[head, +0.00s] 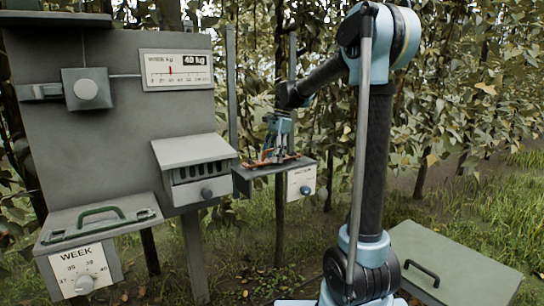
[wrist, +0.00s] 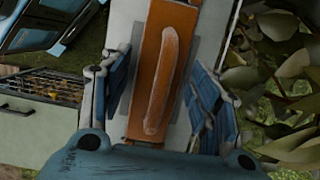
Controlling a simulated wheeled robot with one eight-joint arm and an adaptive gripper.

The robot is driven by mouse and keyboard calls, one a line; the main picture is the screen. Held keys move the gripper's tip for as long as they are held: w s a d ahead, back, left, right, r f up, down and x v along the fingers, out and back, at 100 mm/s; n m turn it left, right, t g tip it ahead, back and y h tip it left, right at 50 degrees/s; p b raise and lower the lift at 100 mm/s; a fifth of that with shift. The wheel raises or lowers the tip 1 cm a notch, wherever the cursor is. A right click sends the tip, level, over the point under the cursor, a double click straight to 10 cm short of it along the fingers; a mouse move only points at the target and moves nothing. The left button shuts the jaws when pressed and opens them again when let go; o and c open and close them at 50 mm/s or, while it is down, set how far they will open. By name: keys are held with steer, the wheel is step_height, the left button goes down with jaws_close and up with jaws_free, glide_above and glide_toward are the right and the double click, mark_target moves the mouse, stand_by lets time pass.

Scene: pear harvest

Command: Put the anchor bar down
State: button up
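The anchor bar appears to be the orange-brown bar (wrist: 165,70) with a paler raised strip along its middle. In the head view its orange ends (head: 252,164) show low under my gripper (head: 277,150), at the top of a small grey stand (head: 262,172). In the wrist view the bar lies lengthwise between the two blue fingers of my gripper (wrist: 158,100). The fingers are spread, one on each side, with a gap visible on the left. The bar seems to rest on a pale surface.
A grey board (head: 120,120) at left carries a scale reading 40 kg (head: 176,69), a slotted box (head: 195,165) and a WEEK dial box (head: 85,275). A grey lidded box (head: 455,270) stands at lower right. Leafy branches (wrist: 275,60) are close on the wrist view's right.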

stand_by(0.3)
steer(key=v, duration=1.7)
steer(key=shift+r, duration=0.2)
